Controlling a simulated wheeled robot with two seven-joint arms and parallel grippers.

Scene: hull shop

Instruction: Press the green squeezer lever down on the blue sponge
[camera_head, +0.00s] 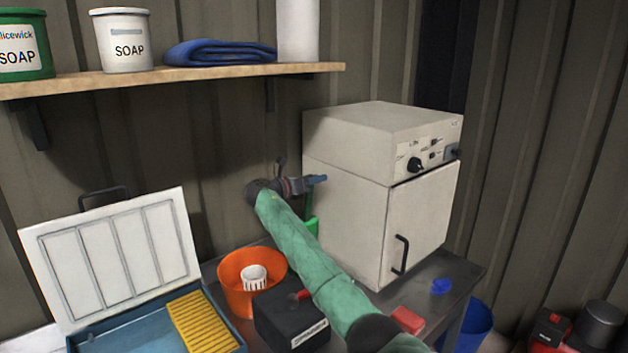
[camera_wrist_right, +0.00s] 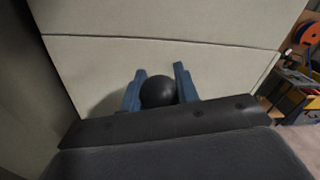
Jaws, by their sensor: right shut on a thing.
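The green squeezer (camera_head: 313,225) stands on the bench against the left side of the cream cabinet, mostly hidden behind my right arm. A thin green upright part rises from it towards my right gripper (camera_head: 318,180). In the right wrist view, the blue fingers of my right gripper (camera_wrist_right: 160,92) are shut on a black ball knob (camera_wrist_right: 158,91), which appears to be the lever's end. I cannot make out a blue sponge in the squeezer. My left gripper is not in view.
The cream cabinet (camera_head: 335,225) stands close beside the gripper. An orange bucket (camera_head: 234,292), a black box (camera_head: 275,325) and an open blue case (camera_head: 125,335) crowd the left. A red block (camera_head: 407,319) lies near the front. A shelf (camera_head: 200,77) hangs above.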

